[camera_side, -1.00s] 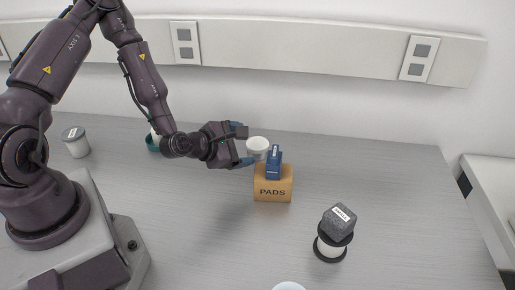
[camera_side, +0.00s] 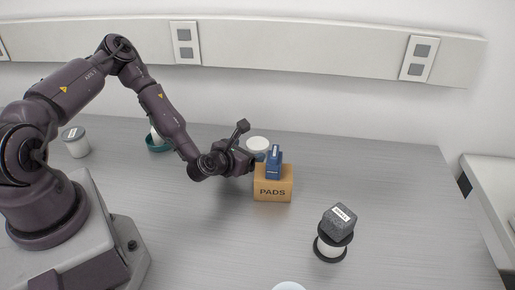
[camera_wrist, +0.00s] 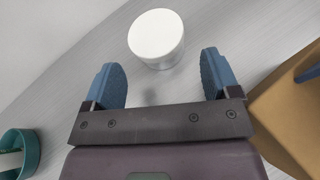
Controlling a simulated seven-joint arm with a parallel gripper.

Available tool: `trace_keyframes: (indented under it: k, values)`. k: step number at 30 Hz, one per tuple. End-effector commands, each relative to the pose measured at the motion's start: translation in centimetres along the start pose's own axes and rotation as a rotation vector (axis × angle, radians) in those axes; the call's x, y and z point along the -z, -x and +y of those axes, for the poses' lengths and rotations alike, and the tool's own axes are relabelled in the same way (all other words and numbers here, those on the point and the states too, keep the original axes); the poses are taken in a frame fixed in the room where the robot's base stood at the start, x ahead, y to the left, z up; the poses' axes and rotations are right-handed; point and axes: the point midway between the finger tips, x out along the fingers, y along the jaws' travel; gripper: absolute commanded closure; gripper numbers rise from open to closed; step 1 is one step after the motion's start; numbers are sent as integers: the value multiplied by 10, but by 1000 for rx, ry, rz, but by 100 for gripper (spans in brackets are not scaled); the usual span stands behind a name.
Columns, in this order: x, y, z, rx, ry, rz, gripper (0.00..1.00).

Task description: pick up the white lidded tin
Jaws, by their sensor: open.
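The white lidded tin (camera_wrist: 156,38) stands upright on the bench in the wrist view, just beyond my fingertips and roughly centred between them. In the side view the tin (camera_side: 257,143) shows its round white lid behind the cardboard box, its lower part hidden. My gripper (camera_wrist: 163,75) is open and empty, its two blue fingers spread wider than the tin's near edge. The tin is not between the fingers. In the side view my gripper (camera_side: 252,160) is low, left of and in front of the tin.
A cardboard box marked PADS (camera_side: 273,188) with a blue item (camera_side: 273,163) on it stands close beside my gripper. A teal bowl (camera_side: 158,143) holds something white. A spool with a dark block (camera_side: 339,221) stands at right. A grey-lidded jar (camera_side: 75,142) stands at left.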

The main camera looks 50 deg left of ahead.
Motion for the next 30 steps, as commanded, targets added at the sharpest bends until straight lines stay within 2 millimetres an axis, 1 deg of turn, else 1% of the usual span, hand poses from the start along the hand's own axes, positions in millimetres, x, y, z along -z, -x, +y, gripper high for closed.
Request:
trace_keyframes:
  k: [5, 9, 13, 16, 22, 23, 24, 26, 27, 30]
  values:
    - [-1, -13, 1, -2, -2, -1, 18]
    - [-3, -35, 4, -1, -2, -2, 18]
    - [-3, -51, 3, 0, -1, 0, 18]
    - [-2, -56, 3, 1, -1, 1, 18]
    - [-2, -56, 3, 1, -1, 1, 18]
    - [-3, -56, 3, 1, -1, 1, 23]
    - [-3, -56, 3, 1, -1, 1, 32]
    - [-3, -56, 3, 1, -2, 1, 46]
    - [-3, -56, 3, 1, -2, 1, 55]
    - [-3, -56, 3, 1, -2, 0, 56]
